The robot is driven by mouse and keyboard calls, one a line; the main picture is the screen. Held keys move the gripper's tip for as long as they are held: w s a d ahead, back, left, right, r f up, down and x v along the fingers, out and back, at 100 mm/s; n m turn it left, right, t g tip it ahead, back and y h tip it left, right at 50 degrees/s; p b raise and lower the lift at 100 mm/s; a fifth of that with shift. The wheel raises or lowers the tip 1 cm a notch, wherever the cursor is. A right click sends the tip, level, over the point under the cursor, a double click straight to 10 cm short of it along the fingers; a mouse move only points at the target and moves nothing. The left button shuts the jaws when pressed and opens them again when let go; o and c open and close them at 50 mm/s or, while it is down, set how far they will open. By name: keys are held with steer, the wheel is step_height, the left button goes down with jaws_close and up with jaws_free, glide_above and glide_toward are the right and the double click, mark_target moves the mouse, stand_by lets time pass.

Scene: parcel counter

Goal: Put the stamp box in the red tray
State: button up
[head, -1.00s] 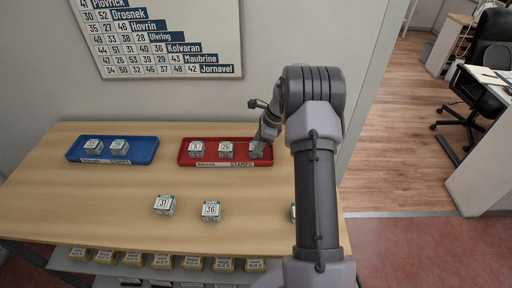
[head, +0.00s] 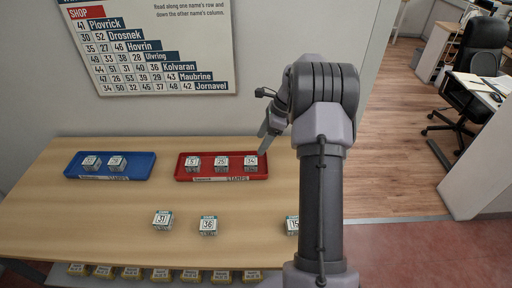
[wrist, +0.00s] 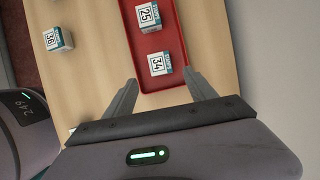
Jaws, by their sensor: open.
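The red tray (head: 222,174) stands at the back of the counter with a STAMPS label on its front. Three small stamp boxes sit in it in a row: one at the left (head: 193,163), box 25 (head: 221,163) in the middle and box 34 (head: 250,162) at the right. In the wrist view box 34 (wrist: 159,63) stands inside the tray near its end, with box 25 (wrist: 148,17) beyond. My gripper (wrist: 166,92) is open and empty, its fingers apart at the tray's end, just short of box 34.
A blue tray (head: 140,171) with two boxes stands at the back left. Boxes 31 (head: 162,219), 36 (head: 207,226) and 15 (head: 292,225) stand along the front; my arm partly hides box 15. Yellow boxes (head: 161,274) line a shelf below. A chart (head: 150,50) hangs behind.

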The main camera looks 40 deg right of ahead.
steer(key=s+a+r+n+h, duration=0.1)
steer(key=s+a+r+n, duration=0.3)
steer(key=a+r, duration=0.55)
steer(key=s+a+r+n+h, duration=0.1)
steer(key=s+a+r+n, duration=0.1)
steer(key=a+r+n, duration=0.5)
steer(key=s+a+r+n+t, duration=0.2)
steer(key=s+a+r+n, duration=0.2)
steer(key=s+a, duration=0.75)
steer(key=s+a+f+n+t, duration=0.1)
steer(key=s+a+f+n, duration=0.1)
steer(key=s+a+n, duration=0.5)
step_height(320, 180, down, 7)
steer(key=s+d+m+b, duration=0.1)
steer(key=b, duration=0.5)
steer(key=shift+s+d+b, duration=0.2)
steer(key=shift+d+b, duration=0.1)
